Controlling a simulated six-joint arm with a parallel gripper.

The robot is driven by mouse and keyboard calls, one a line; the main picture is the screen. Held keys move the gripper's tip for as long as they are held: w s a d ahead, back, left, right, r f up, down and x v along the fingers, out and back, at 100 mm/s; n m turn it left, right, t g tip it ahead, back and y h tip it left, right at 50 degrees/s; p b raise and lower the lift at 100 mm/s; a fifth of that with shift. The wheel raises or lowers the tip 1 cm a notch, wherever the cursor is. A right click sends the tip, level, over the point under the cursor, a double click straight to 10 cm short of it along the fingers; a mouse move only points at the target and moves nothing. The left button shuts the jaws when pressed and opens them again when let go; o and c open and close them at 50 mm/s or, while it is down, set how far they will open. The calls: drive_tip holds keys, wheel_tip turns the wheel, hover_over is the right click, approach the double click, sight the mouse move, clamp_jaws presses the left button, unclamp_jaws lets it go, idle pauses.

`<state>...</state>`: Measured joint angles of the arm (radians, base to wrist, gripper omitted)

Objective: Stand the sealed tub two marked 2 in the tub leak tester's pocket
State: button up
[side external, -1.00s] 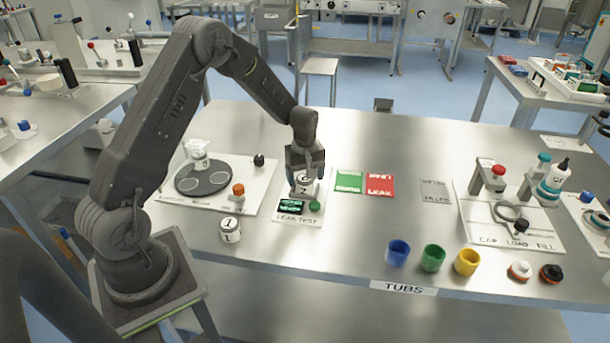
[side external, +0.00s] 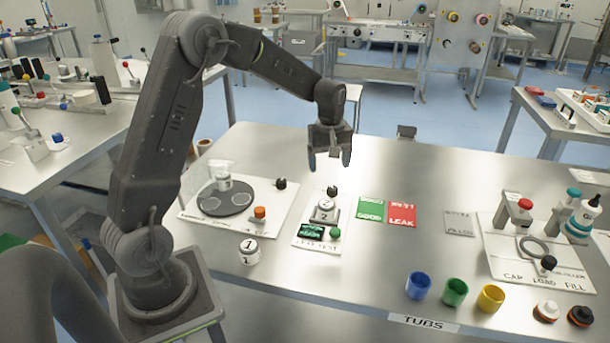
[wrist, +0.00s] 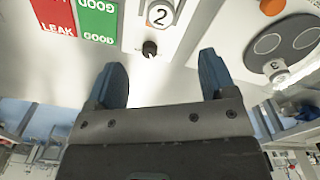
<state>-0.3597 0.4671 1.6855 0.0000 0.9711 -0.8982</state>
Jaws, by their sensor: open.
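The white tub marked 2 (side external: 325,208) stands upright in the pocket of the leak tester (side external: 317,235), behind its green screen and green button. Its top also shows at the upper edge of the wrist view (wrist: 160,13). My gripper (side external: 331,165) is open and empty, raised above and behind the tub and clear of it. In the wrist view the blue-grey fingertips (wrist: 163,70) are wide apart with nothing between them.
A tub marked 1 (side external: 249,250) stands on the table left of the tester. Another tub (side external: 223,182) is on the dark round plate (side external: 225,201). Green GOOD (side external: 371,209) and red LEAK (side external: 402,215) mats lie to the right. Blue, green and yellow cups stand near the front edge.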

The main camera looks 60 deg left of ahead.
drive_tip(key=s+d+r+m+t, duration=0.2)
drive_tip(key=s+d+r+m, duration=0.2)
drive_tip(key=s+d+r, duration=0.3)
drive_tip(key=s+d+r+m+t, duration=0.1)
drive_tip(key=s+d+m, duration=0.3)
drive_tip(key=s, duration=0.4)
drive_tip(key=s+d+r+m+t, duration=0.2)
drive_tip(key=s+d+r+m, duration=0.2)
drive_tip(key=s, duration=0.5)
drive_tip(key=shift+d+r+m, duration=0.15)
drive_tip(key=shift+d+m, duration=0.55)
drive_tip(key=shift+m, duration=0.5)
drive_tip(key=shift+c, duration=0.3)
